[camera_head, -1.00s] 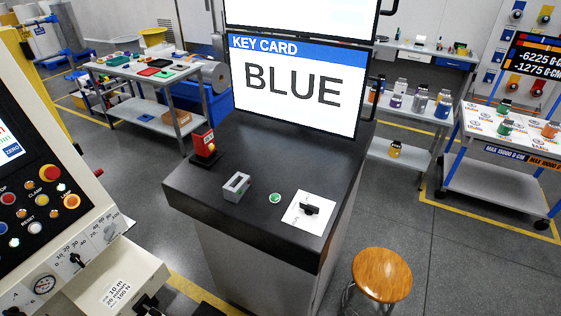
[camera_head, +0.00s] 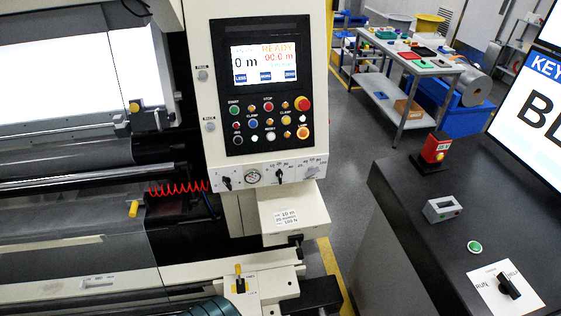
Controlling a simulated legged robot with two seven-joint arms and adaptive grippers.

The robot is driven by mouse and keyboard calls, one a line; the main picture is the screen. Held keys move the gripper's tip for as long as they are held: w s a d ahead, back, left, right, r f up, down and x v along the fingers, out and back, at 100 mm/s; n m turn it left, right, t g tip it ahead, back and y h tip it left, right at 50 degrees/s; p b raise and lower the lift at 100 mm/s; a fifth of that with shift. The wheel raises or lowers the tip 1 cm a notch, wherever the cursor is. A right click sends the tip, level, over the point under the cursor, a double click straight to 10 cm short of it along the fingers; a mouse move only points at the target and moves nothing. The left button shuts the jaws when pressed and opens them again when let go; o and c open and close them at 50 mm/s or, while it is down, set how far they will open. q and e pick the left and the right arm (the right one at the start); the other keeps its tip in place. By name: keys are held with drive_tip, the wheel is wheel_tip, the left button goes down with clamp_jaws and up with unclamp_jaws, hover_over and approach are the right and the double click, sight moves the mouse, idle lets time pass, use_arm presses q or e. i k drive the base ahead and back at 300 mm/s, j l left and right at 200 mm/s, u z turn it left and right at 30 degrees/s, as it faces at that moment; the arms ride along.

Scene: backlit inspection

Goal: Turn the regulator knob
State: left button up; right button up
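The machine's cream control panel fills the middle of the view. Along its lower strip are a black knob (camera_head: 227,183) at the left, a round dial gauge (camera_head: 253,176) beside it, a black knob (camera_head: 278,175) with a printed scale, and a pale knob (camera_head: 310,171) at the right. I cannot tell from the print which is the regulator knob. A black rotary switch (camera_head: 508,287) sits on a white plate marked RUN on the dark desk at the right. Neither of my grippers is in view.
Above the strip are a screen (camera_head: 264,62) reading READY and several coloured buttons. A cream box with a label (camera_head: 286,217) juts out below. The dark desk (camera_head: 415,220) bears a green button (camera_head: 475,247) and a red box (camera_head: 436,147). Grey floor lies between machine and desk.

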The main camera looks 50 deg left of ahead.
sight(226, 181)
drive_tip(key=u, duration=2.25)
